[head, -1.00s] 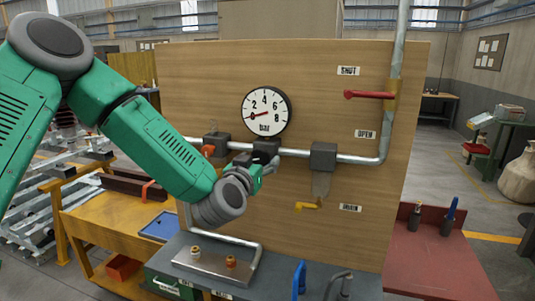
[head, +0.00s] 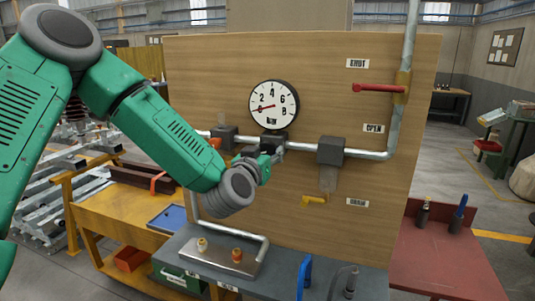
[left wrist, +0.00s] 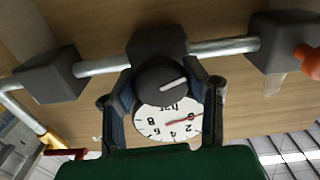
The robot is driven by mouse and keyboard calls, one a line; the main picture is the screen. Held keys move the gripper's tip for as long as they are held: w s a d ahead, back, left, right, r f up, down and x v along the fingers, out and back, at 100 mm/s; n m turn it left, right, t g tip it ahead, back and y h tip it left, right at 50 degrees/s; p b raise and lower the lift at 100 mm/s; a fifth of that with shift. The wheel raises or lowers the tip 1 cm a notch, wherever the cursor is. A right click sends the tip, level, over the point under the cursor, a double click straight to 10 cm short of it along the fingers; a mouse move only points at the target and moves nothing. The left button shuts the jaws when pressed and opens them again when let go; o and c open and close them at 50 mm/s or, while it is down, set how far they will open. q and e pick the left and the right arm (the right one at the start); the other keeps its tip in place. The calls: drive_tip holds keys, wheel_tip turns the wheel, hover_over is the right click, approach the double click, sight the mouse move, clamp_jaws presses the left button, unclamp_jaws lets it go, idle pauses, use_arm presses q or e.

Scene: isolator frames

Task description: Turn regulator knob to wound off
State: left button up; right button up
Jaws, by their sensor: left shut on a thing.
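The dark round regulator knob (left wrist: 163,82) has a white line on its face. It sits under a black-rimmed pressure gauge (head: 274,104), whose red needle points low on the scale; the gauge dial also shows in the left wrist view (left wrist: 165,125). My left gripper (head: 272,163) is at the knob. In the left wrist view its two fingers (left wrist: 168,84) are on either side of the knob, shut on it. In the head view the gripper hides most of the knob. My right gripper is not in view.
A wooden panel (head: 215,75) carries the pipe (head: 365,154). A red lever (head: 375,87) is at the upper right, between SHUT and OPEN labels. A yellow lever (head: 314,200) hangs below the pipe. An orange handle (head: 214,142) is left of the knob. A grey bench (head: 195,285) stands below.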

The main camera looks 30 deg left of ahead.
use_arm(q)
drive_tip(key=n+b, duration=0.2)
drive_tip(key=n, duration=0.1)
drive_tip(key=shift+f+n, duration=0.15)
drive_tip(key=shift+n, duration=0.25)
drive_tip(key=n+b, duration=0.2)
drive_tip(key=n, duration=0.1)
drive_tip(key=shift+n, duration=0.3)
drive_tip(key=n+b, duration=0.3)
drive_tip(key=n, duration=0.1)
drive_tip(key=shift+n+b, duration=0.75)
drive_tip(key=shift+n, duration=0.45)
drive_tip(key=o, duration=1.2)
drive_tip(key=shift+w, duration=0.25)
